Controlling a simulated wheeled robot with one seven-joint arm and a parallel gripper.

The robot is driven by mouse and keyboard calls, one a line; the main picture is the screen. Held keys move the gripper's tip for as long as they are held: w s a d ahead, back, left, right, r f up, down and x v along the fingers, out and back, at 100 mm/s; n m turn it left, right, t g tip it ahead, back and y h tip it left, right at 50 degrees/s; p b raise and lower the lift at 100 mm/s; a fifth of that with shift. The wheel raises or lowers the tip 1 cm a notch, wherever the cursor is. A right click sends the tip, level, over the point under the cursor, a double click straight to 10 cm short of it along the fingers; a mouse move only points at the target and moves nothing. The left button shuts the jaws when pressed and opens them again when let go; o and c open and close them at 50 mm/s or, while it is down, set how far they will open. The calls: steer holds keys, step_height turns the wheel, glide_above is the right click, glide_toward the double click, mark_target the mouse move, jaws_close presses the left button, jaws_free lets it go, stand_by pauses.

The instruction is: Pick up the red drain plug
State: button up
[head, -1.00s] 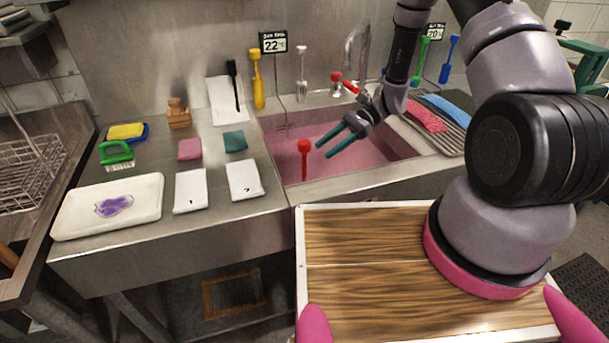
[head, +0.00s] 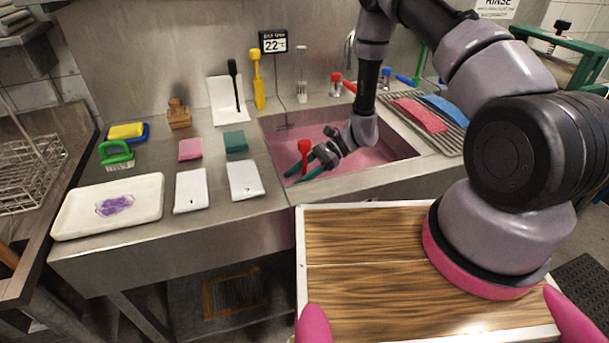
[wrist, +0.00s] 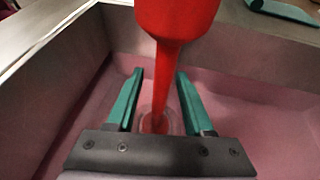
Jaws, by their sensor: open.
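The red drain plug (head: 304,147) stands upright in the sink (head: 390,145), with a wide head on a thinner stem. In the wrist view the plug (wrist: 177,22) rises large at top centre, and its stem runs down between my two green fingers. My gripper (head: 302,174) is open and low in the sink, with its fingers reaching left around the stem. In the wrist view the gripper (wrist: 155,85) has a finger on each side of the stem, with gaps showing. The plug's base is partly hidden by pinkish liquid.
The metal sink walls (wrist: 45,45) stand close around the gripper. A drying rack (head: 450,135) with pink and blue cloths is right of the sink. Sponges, white cards and a stained tray (head: 75,222) lie on the left counter.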

steer(key=shift+s+a+f, duration=0.1)
steer(key=shift+a, duration=0.1)
jaws_close()
